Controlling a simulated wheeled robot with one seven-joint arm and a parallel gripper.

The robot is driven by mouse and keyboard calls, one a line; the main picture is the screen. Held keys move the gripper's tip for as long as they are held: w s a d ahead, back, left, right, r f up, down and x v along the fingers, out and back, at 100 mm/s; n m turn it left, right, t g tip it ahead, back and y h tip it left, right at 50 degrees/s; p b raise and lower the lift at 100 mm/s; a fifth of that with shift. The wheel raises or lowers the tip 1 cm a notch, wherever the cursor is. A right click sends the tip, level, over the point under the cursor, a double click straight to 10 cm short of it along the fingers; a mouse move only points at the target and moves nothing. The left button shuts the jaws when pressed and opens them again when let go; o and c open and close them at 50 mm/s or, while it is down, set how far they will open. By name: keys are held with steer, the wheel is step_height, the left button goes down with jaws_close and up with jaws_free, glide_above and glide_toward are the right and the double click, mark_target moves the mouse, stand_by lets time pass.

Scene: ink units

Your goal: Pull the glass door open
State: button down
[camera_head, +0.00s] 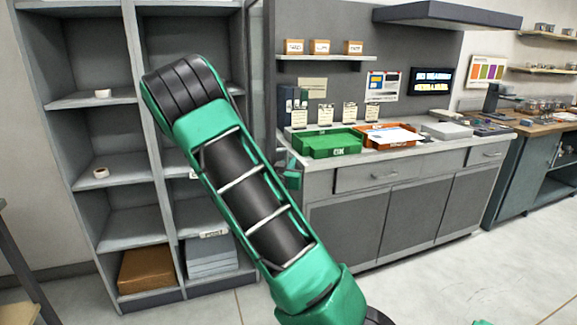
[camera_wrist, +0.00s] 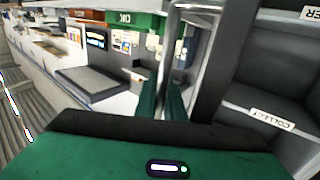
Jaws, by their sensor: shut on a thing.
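The glass door (camera_head: 257,75) shows as a narrow, steep pane with a dark edge at the right side of the grey shelf cabinet. My arm hides much of the cabinet front, so how far the door stands open is hard to tell. In the wrist view the door's dark frame (camera_wrist: 214,72) runs beside a bright metal bar handle (camera_wrist: 172,42). My gripper (camera_wrist: 167,98) has its green fingers shut on the lower part of this handle. In the head view only a small green part of my gripper (camera_head: 291,178) shows beside the counter's left end.
The shelf cabinet (camera_head: 126,100) holds small rolls, a brown box (camera_head: 146,269) and grey stacked items. A counter (camera_head: 405,195) with a green tray (camera_head: 328,143) and an orange tray (camera_head: 377,133) stands close on the right. The floor (camera_head: 440,285) in front is clear.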

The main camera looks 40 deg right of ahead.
steer(key=shift+w+a+r, duration=0.15)
steer(key=shift+w+r, duration=0.1)
steer(key=shift+w, duration=0.15)
steer(key=c, duration=2.1)
jaws_free()
steer(key=shift+a, duration=0.1)
steer(key=shift+f+v, duration=0.15)
steer(key=shift+v, duration=2.6)
steer(key=shift+f+v, duration=0.15)
steer(key=shift+v, duration=2.55)
steer(key=shift+s, duration=0.2)
